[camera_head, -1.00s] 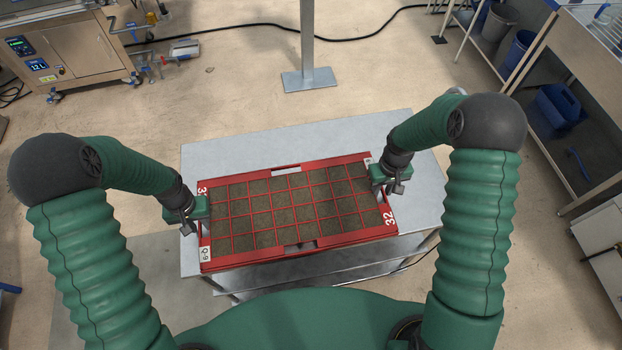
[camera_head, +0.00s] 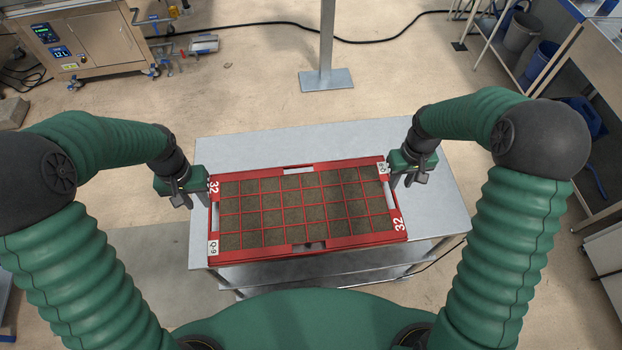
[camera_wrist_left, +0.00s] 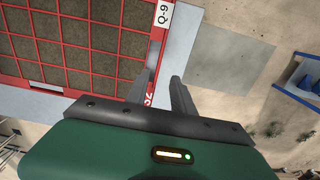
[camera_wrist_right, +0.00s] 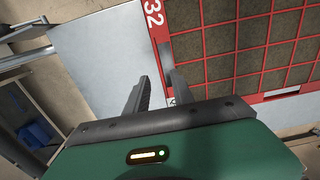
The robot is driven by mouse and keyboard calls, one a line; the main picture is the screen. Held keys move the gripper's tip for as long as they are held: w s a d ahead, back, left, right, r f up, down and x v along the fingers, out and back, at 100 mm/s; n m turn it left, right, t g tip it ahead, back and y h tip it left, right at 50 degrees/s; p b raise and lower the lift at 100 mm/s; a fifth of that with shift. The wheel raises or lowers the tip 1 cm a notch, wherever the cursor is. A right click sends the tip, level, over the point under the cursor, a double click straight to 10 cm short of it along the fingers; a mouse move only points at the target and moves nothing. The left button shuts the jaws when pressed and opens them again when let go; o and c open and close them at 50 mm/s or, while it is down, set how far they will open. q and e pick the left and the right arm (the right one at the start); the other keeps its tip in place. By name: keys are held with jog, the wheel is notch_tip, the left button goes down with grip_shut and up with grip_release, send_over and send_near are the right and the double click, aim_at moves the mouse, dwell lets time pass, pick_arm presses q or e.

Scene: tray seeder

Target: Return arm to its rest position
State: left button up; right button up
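A red tray (camera_head: 355,240) with a grid of soil-filled cells lies flat on a grey metal table (camera_head: 290,148). Its ends carry "32" and "Q-9" labels. My left gripper (camera_head: 183,198) is at the tray's left end, just outside the rim. The left wrist view shows its two fingers (camera_wrist_left: 164,88) apart with nothing held between them. My right gripper (camera_head: 404,182) is at the tray's right end, close to the rim. The right wrist view shows its fingers (camera_wrist_right: 156,88) apart and empty. Whether the fingertips touch the rim cannot be told.
A metal post (camera_head: 326,50) stands behind the table. A steel machine (camera_head: 95,40) is at the back left, and a black cable (camera_head: 390,30) crosses the floor. A bench with bins (camera_head: 540,60) stands at the right. Floor around the table is mostly clear.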

jog(key=shift+r, duration=1.8)
